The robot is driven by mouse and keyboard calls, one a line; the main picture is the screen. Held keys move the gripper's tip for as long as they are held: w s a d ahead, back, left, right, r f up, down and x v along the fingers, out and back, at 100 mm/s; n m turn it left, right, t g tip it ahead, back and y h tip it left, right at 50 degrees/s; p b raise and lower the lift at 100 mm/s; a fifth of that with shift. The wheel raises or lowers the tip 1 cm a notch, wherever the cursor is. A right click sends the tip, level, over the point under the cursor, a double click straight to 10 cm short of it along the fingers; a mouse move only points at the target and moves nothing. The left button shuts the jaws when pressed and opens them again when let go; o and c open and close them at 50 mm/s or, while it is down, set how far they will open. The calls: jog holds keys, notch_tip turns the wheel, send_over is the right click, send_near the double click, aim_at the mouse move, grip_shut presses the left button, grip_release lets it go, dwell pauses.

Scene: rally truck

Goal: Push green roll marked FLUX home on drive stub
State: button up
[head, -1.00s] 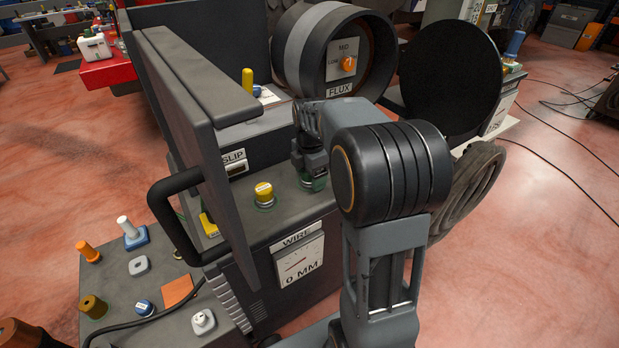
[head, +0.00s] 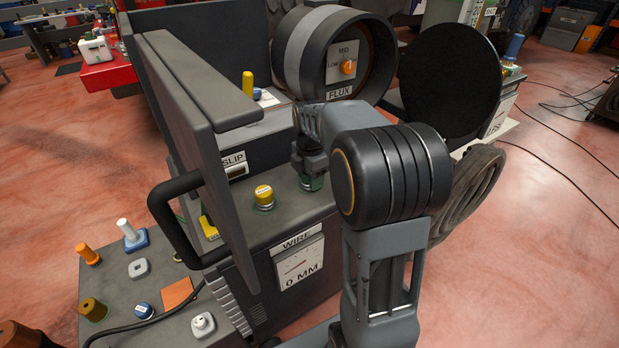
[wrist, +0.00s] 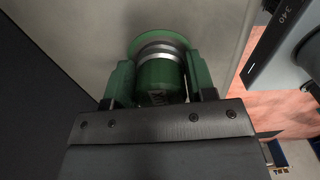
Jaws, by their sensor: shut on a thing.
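The green roll (wrist: 157,74) sits between the fingers of my gripper (wrist: 161,80) in the wrist view. Faint lettering shows on its near face, partly hidden by the gripper body. Silver bands ring it beyond the fingers, next to a wider green collar (wrist: 125,50) at the grey panel. In the head view my gripper (head: 311,165) points down at the machine's top, shut on the roll, with green (head: 312,183) showing below it. The drive stub itself is hidden, and I cannot tell how far on the roll sits.
A yellow-capped roll (head: 264,196) stands to the left on the machine's top. The raised grey lid (head: 190,130) with its black handle (head: 172,215) is further left. The big FLUX drum (head: 300,50) stands behind my gripper, and a black disc (head: 450,80) to its right.

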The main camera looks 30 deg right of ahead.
jog(key=c, duration=0.5)
jog(key=shift+r, duration=0.3)
jog(key=shift+r+p, duration=1.95)
jog(key=shift+r, duration=0.1)
jog(key=shift+r+p, duration=1.75)
jog(key=shift+r, duration=0.15)
